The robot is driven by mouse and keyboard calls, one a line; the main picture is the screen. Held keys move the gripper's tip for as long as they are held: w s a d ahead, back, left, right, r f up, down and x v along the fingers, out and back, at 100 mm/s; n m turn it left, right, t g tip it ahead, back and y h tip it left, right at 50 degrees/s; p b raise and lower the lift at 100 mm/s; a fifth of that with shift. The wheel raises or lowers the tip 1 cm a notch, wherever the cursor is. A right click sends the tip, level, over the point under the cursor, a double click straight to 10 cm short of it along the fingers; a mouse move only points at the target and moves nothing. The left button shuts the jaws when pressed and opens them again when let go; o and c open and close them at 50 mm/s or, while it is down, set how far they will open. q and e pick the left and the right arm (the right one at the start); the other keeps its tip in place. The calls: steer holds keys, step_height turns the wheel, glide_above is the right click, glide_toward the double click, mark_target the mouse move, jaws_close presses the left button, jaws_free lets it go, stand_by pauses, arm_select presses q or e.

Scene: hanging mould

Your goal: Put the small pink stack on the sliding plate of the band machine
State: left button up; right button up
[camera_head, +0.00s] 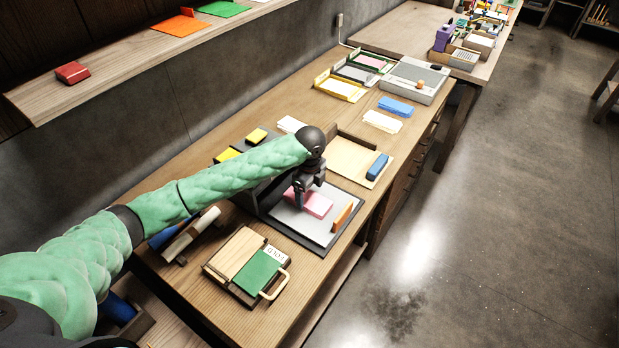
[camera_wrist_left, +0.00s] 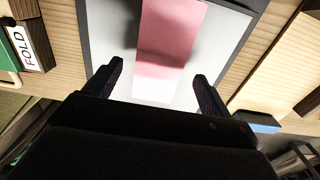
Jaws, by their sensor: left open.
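The small pink stack (camera_head: 317,204) lies flat on a light grey plate (camera_head: 303,222) in a dark frame, near the front of the bench. My left gripper (camera_head: 300,201) is open and points down at the stack, covering part of its left end. In the left wrist view the pink stack (camera_wrist_left: 170,40) runs between the two spread fingers of my left gripper (camera_wrist_left: 158,72) on the same grey plate (camera_wrist_left: 215,45). I cannot tell whether the fingers touch it. An orange block (camera_head: 342,216) stands at the plate's right side. My right gripper is out of view.
A wooden holder with a green card (camera_head: 257,271) and a "FOLD" label stands in front. A tan tray (camera_head: 350,158) with a blue block (camera_head: 377,166) lies behind the plate. A grey machine (camera_head: 416,80) with an orange knob stands further back. Blue and cream stacks lie between.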

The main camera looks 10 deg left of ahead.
mark_target(310, 199)
arm_select(q)
step_height(310, 199, up, 9)
steer(key=b, duration=0.3)
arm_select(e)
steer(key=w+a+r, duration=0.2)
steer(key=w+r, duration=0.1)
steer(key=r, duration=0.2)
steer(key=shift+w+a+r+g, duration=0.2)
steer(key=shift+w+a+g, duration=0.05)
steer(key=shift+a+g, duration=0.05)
arm_select(q)
steer(key=shift+f, duration=0.1)
